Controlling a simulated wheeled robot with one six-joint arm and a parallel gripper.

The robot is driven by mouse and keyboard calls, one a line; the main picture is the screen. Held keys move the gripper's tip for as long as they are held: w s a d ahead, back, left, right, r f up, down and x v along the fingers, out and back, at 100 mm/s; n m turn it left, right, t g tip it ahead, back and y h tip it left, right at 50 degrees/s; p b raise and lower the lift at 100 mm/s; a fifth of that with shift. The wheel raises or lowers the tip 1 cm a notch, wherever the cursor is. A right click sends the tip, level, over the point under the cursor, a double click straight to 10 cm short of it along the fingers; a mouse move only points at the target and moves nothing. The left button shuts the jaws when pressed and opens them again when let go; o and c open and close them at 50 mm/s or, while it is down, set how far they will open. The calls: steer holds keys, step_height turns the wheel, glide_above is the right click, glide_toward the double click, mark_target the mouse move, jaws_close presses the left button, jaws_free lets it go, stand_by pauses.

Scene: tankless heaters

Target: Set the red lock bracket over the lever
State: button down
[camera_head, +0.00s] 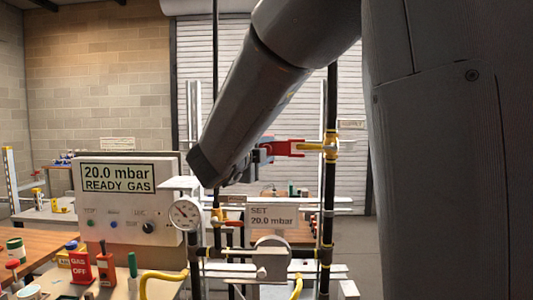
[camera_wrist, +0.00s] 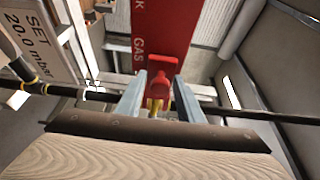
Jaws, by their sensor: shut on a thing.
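The red lock bracket (camera_head: 284,148) is held level in the jaws of my gripper (camera_head: 261,153), left of the black upright pipe. Its right end meets the yellow lever and valve (camera_head: 325,146) on that pipe; I cannot tell whether it is around the lever or only beside it. In the wrist view the red bracket (camera_wrist: 172,28), with white letters including "GAS", extends ahead from between the two pale fingers of my gripper (camera_wrist: 159,88). A bit of yellow (camera_wrist: 156,104) shows between the fingers, below the bracket's red grip block. The arm hides part of my gripper in the head view.
Black upright pipes with a gauge (camera_head: 185,215) and a "SET 20.0 mbar" sign (camera_head: 272,218) stand below and around my gripper. A "20.0 mbar READY GAS" panel (camera_head: 128,202) is at left. A red "GAS OFF" block (camera_head: 80,268) stands on the bench at lower left.

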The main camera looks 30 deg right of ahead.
steer(key=shift+s+d, duration=0.1)
steer(key=shift+d, duration=0.1)
steer(key=shift+a, duration=0.15)
steer(key=c, duration=1.5)
jaws_free()
steer(key=shift+c, duration=0.2)
steer(key=b+v, duration=0.2)
steer(key=v, duration=0.5)
steer(key=shift+s+a+b, duration=0.2)
steer(key=shift+a+b, duration=0.1)
steer(key=shift+w, duration=0.1)
